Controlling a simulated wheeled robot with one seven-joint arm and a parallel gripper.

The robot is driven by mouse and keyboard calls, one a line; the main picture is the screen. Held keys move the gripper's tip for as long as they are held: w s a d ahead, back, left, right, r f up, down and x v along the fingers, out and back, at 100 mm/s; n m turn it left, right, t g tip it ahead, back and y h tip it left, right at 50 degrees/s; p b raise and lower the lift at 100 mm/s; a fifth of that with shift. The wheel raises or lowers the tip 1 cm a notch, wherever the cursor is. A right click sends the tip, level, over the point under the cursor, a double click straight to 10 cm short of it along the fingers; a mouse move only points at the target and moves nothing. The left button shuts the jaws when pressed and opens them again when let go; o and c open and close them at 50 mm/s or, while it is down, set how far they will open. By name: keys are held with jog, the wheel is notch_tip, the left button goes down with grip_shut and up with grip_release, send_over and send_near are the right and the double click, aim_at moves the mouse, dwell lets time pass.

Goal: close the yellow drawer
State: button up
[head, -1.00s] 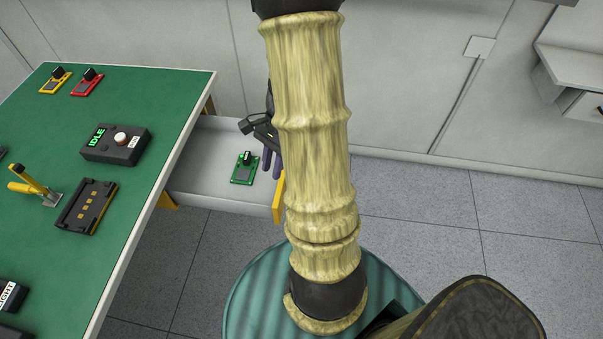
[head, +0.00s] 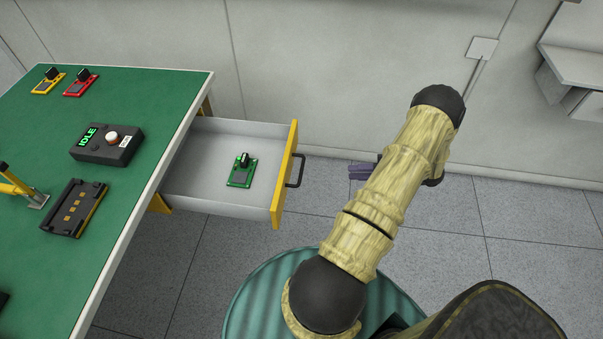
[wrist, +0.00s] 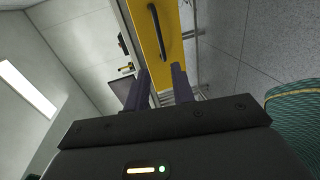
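The yellow drawer (head: 284,178) is pulled out from the right side of the green-topped table. Its front is yellow, with a black bar handle (head: 296,170), and its inside is light grey. A green circuit board with a black knob (head: 241,172) lies inside. My gripper (head: 360,171) is to the right of the drawer front, apart from it, and mostly hidden behind my arm. In the wrist view, its two dark purple fingers (wrist: 160,72) are apart with nothing seen between them. The yellow drawer front (wrist: 152,45) and handle (wrist: 161,32) appear beyond the fingertips.
The green table (head: 125,93) carries yellow and red modules (head: 80,83), a black IDLE box (head: 106,144) with a white button, a black tray (head: 74,208) and a yellow lever (head: 18,185). A grey wall stands behind. Grey floor lies right of the drawer.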

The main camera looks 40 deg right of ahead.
aim_at(301, 172)
jog(key=p+x, duration=0.2)
jog(key=x, duration=1.5)
jog(key=shift+a+p, duration=0.3)
grip_shut()
